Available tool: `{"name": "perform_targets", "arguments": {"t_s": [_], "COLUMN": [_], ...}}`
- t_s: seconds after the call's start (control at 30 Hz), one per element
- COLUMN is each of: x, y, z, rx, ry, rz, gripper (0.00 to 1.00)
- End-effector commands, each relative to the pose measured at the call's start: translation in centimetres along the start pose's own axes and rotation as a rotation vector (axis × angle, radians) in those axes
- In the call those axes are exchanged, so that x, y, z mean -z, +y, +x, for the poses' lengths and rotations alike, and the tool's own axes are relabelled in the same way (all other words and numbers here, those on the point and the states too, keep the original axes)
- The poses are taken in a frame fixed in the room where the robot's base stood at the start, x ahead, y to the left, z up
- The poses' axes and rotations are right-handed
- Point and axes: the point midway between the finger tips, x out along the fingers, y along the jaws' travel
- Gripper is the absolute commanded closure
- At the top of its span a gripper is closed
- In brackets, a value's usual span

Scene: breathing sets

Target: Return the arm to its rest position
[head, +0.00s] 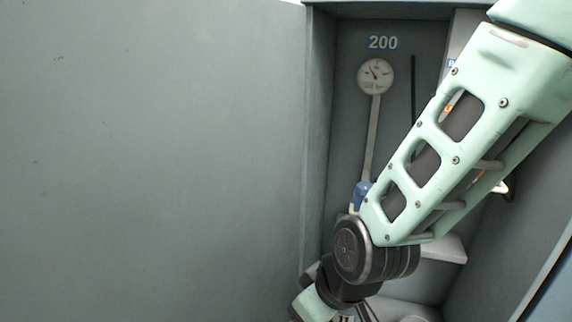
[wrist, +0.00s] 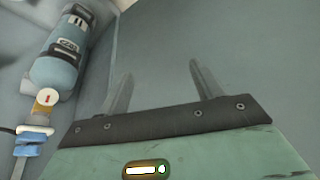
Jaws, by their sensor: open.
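My gripper (wrist: 160,82) shows in the wrist view with its two grey fingers spread apart and nothing between them. Beyond the fingers is a plain grey-blue surface. In the head view my pale green arm crosses from the upper right down to the lower middle, in front of an open cabinet; the gripper's fingertips cannot be made out there.
The cabinet (head: 319,130) holds a round gauge (head: 376,76) on a stem under a "200" label (head: 383,42). A large grey-blue panel (head: 150,160) fills the left. A blue cylinder (wrist: 58,62) with a valve lies left of my gripper in the wrist view.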

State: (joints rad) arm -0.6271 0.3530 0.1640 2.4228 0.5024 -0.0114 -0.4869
Motion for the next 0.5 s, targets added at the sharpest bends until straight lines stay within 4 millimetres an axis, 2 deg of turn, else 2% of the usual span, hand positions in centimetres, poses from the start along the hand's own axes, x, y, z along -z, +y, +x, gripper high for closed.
{"name": "perform_targets", "arguments": {"t_s": [0.03, 0.2, 0.5], "x": [-0.7, -4.4, -10.6], "y": [-0.6, -1.6, -0.5], "z": [-2.3, -7.5, -13.6], "rx": [0.033, 0.070, -0.035], "ry": [-0.024, -0.149, -0.331], "rz": [0.012, 0.042, 0.088], "gripper": [0.34, 0.34, 0.34]}}
